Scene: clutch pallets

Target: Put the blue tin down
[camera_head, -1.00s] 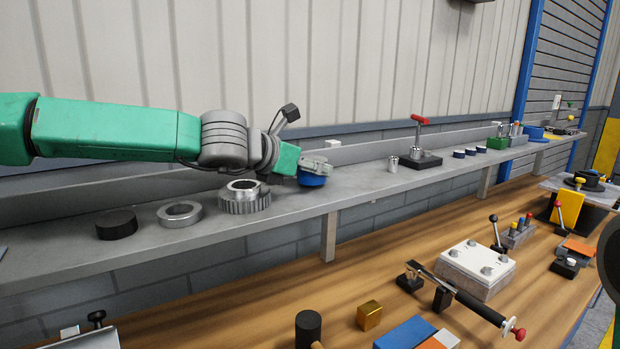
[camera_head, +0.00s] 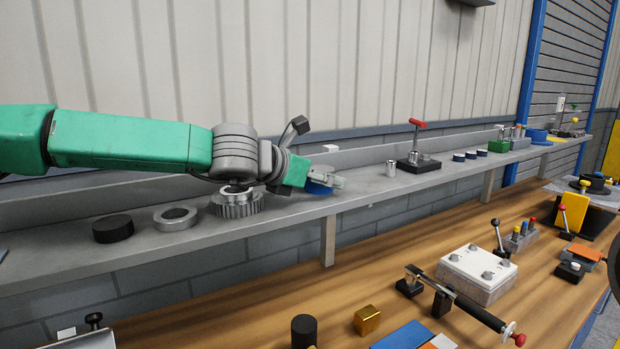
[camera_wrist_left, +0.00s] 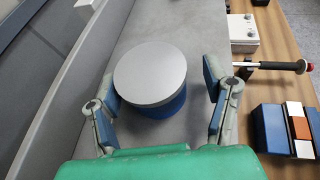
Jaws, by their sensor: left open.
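The blue tin (camera_wrist_left: 150,80) has a flat grey top and blue sides. In the left wrist view it stands upright on the grey shelf (camera_wrist_left: 195,30), between the two fingers of my left gripper (camera_wrist_left: 163,95). The fingers are spread, with a clear gap on the right side and a small or no gap on the left. In the head view my left gripper (camera_head: 330,182) is low over the shelf and hides most of the blue tin (camera_head: 318,188). My right gripper does not show.
A toothed gear (camera_head: 237,205), a metal ring (camera_head: 176,217) and a black disc (camera_head: 113,228) stand on the shelf to the left. A small metal cylinder (camera_head: 391,168) and a red-handled clamp (camera_head: 418,160) stand to the right. The shelf between is clear.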

